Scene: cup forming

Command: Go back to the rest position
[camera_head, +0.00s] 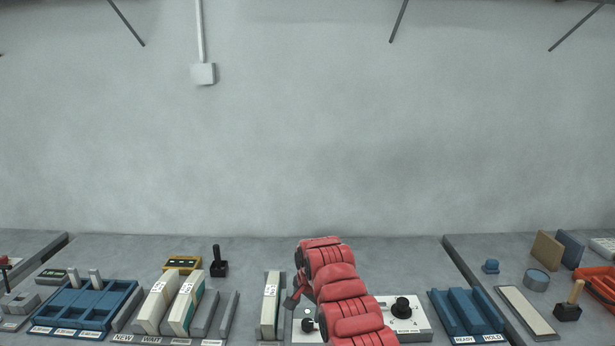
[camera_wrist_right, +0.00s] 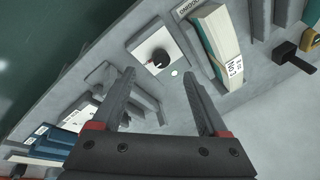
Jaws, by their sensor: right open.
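My right arm, in red padding, comes up from the bottom in the head view and hides part of the bench. Its gripper (camera_head: 293,300) shows only in part there, just right of a cream labelled block (camera_head: 270,300) and above a small white panel with a knob (camera_head: 308,325). In the right wrist view my right gripper (camera_wrist_right: 160,75) is open, with nothing between its fingers. A white panel with a dark knob (camera_wrist_right: 159,57) lies beyond the fingertips. A cream and green block (camera_wrist_right: 214,45) is to the right of them. My left gripper is not in view.
Blue slotted trays stand at the left (camera_head: 82,308) and right (camera_head: 466,312). Several cream blocks (camera_head: 157,305) stand in a labelled rack. A black knob (camera_head: 402,307) is right of my arm. The back of the bench (camera_head: 120,255) is mostly clear before a bare wall.

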